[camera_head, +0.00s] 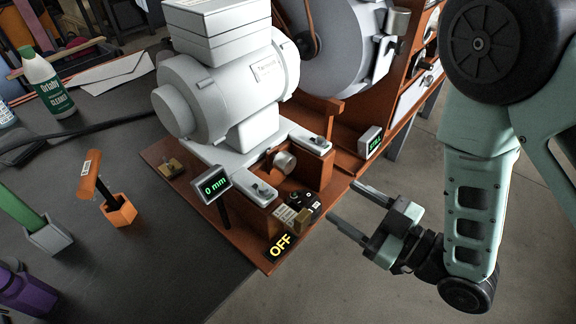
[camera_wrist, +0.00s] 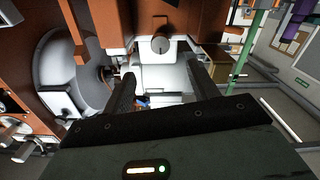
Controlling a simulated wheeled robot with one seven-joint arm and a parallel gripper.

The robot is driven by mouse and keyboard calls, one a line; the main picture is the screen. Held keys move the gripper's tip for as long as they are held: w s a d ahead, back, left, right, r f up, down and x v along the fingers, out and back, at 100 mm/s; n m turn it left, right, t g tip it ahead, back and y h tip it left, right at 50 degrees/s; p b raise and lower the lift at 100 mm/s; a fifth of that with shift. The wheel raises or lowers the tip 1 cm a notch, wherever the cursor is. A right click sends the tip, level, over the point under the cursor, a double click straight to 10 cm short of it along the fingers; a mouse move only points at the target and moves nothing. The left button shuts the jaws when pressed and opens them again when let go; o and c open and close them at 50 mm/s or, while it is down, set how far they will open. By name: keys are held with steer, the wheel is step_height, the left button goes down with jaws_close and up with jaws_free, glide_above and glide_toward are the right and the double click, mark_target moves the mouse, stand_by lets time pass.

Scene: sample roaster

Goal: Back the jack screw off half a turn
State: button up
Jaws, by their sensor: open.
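The jack screw (camera_head: 284,162) shows as a pale round knob on the orange bracket in front of the white motor (camera_head: 225,85). In the wrist view, the round grey knob end (camera_wrist: 160,46) lies just beyond the fingertips, near the middle. My gripper (camera_head: 343,203) is open and empty, to the right of the orange base plate, with its fingers pointing left. In the wrist view, my gripper's two dark fingers (camera_wrist: 160,75) stand wide apart, and nothing is between them. A display (camera_head: 214,185) beside the bracket reads 0 mm.
Black switches (camera_head: 300,201) and a yellow OFF sign (camera_head: 280,247) sit at the base plate's front corner. A second display (camera_head: 370,142) stands at right. An orange-handled tool (camera_head: 98,180) stands in a holder on the dark bench (camera_head: 150,255). Open floor lies right of the bench.

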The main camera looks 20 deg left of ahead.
mark_target(291, 167)
steer(key=b+x, duration=0.1)
steer(key=b, duration=0.4)
steer(key=b+x, duration=0.2)
steer(key=b, duration=0.3)
steer(key=shift+w+a+f, duration=0.15)
steer(key=shift+a+f, duration=0.05)
steer(key=shift+f, duration=0.05)
steer(key=x, duration=1.1)
steer(key=shift+w+a+r, duration=0.1)
steer(key=shift+a+r, duration=0.15)
steer(key=shift+r, duration=0.1)
steer(key=c, duration=1)
